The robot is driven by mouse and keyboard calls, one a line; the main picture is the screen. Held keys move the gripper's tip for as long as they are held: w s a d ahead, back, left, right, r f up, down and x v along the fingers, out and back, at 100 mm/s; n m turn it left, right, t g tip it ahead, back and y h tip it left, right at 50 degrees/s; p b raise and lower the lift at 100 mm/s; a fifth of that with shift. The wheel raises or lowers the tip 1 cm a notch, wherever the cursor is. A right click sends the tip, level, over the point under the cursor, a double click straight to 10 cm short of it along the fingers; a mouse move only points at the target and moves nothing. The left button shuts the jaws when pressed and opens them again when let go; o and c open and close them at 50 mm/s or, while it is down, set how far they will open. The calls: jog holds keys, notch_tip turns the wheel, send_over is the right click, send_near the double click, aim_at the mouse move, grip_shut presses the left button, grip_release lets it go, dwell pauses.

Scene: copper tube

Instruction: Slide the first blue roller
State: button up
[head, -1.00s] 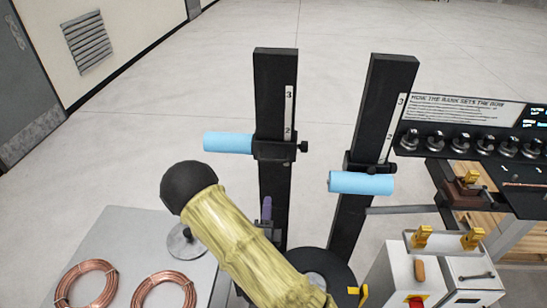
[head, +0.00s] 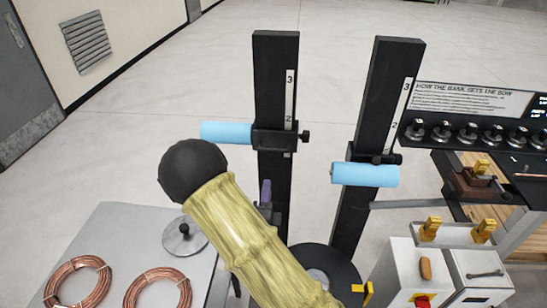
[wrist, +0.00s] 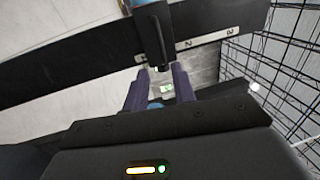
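Two blue rollers stick out from black sliding holders on two upright black posts with number scales. The left roller (head: 227,133) is on the left post (head: 275,85), its holder (head: 275,141) just below the 2 mark. The right roller (head: 365,175) is on the right post (head: 385,95), also below its 2 mark. A little blue shows at the top of the wrist view. My gripper (wrist: 160,72) has its two purple fingers apart, with a small black knob (wrist: 162,68) at or between the tips; contact is unclear. In the head view one purple finger shows below the left holder.
A grey table with copper coils (head: 78,282) and a metal disc (head: 184,238) is at lower left. A control box (head: 415,275) is at lower right.

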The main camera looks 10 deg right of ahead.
aim_at(274, 150)
jog(key=shift+w+d+f+b, duration=0.15)
jog(key=shift+w+d+b, duration=0.2)
jog(key=shift+b, duration=1.65)
jog(key=p+x, duration=0.2)
jog(key=x, duration=0.2)
jog(key=p+x, duration=0.2)
jog(key=x, duration=0.3)
jog(key=p+x, duration=0.2)
jog(key=x, duration=0.3)
jog(key=shift+a+r, duration=0.1)
jog(key=shift+r, duration=0.3)
jog(key=shift+w, duration=0.3)
grip_shut()
